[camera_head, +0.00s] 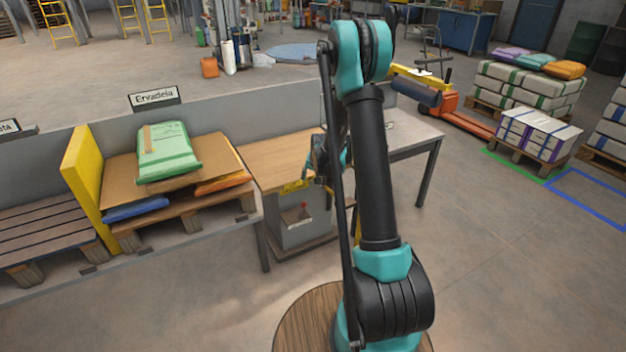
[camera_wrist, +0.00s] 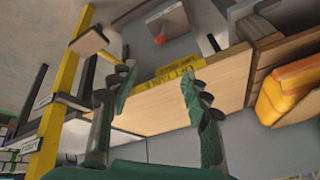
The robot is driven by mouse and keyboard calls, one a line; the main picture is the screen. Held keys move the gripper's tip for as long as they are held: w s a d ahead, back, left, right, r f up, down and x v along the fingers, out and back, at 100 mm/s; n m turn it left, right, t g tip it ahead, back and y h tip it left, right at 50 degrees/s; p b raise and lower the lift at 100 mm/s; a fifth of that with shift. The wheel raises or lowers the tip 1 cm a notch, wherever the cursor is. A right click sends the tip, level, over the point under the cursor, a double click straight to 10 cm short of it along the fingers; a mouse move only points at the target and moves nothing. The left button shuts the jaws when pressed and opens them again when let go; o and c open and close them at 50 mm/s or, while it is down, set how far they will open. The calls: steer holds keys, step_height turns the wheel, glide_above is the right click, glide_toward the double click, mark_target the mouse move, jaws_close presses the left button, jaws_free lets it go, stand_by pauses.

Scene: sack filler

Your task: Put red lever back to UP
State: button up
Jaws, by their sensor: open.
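A small red part (camera_head: 304,206), likely the red lever, shows on a grey box (camera_head: 291,232) under the front of the wooden table. In the wrist view the red part (camera_wrist: 213,42) is near the top, beyond the table edge. It is too small to tell whether it points up or down. My gripper (camera_head: 322,168) is over the table's right part, partly hidden behind my arm. In the wrist view my gripper (camera_wrist: 158,88) has its two fingers wide apart with nothing between them. It is apart from the red part.
The wooden table (camera_head: 275,160) has a yellow label (camera_head: 294,187) on its front edge. A yellow post (camera_wrist: 58,105) stands left in the wrist view. To the left, a green sack (camera_head: 166,152) lies on a pallet beside a yellow board (camera_head: 84,172).

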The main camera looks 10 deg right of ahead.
steer(key=shift+s+r, duration=0.25)
steer(key=shift+r, duration=0.1)
